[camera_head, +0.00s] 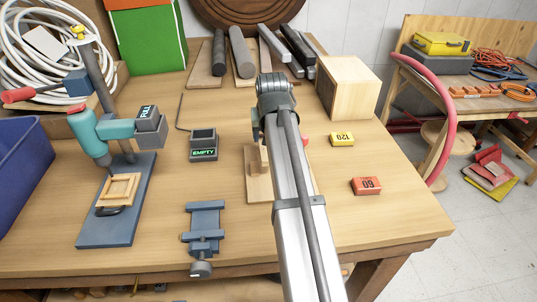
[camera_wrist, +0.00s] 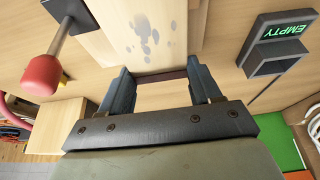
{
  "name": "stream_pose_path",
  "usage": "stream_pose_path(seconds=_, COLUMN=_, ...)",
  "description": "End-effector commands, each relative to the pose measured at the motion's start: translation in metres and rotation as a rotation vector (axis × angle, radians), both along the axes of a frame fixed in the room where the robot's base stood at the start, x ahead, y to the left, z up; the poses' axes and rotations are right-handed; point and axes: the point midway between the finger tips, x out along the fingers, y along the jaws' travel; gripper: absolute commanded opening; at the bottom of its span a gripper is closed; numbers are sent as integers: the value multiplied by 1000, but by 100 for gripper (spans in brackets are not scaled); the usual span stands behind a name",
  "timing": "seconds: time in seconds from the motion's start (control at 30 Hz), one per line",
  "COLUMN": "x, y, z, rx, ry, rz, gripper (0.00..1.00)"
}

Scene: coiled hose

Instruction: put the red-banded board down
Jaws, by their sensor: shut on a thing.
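My gripper (camera_wrist: 162,88) is shut on the pale wooden board (camera_wrist: 150,40). A dark reddish band (camera_wrist: 165,75) crosses the board's end between the two fingers, and grey spots mark its face. In the head view my arm hides the gripper and part of the pale wood (camera_head: 259,188) beside it. I cannot tell whether the held board touches the bench or hangs just above it.
A box reading EMPTY (camera_head: 203,145) stands left of my arm, with a blue vise (camera_head: 205,232) in front. A red-knobbed post (camera_wrist: 42,75) is close to my gripper. A wooden box (camera_head: 348,88) and small yellow (camera_head: 342,139) and red (camera_head: 366,186) blocks lie right.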

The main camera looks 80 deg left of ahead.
Motion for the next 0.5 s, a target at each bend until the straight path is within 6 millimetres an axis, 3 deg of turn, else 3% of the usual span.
stream_pose_path(seconds=0.1, x=0, y=-1, z=-20, rx=-1, ry=0, rz=0, gripper=27)
stream_pose_path(seconds=0.5, x=0, y=-1, z=-58, rx=-1, ry=0, rz=-1, gripper=27)
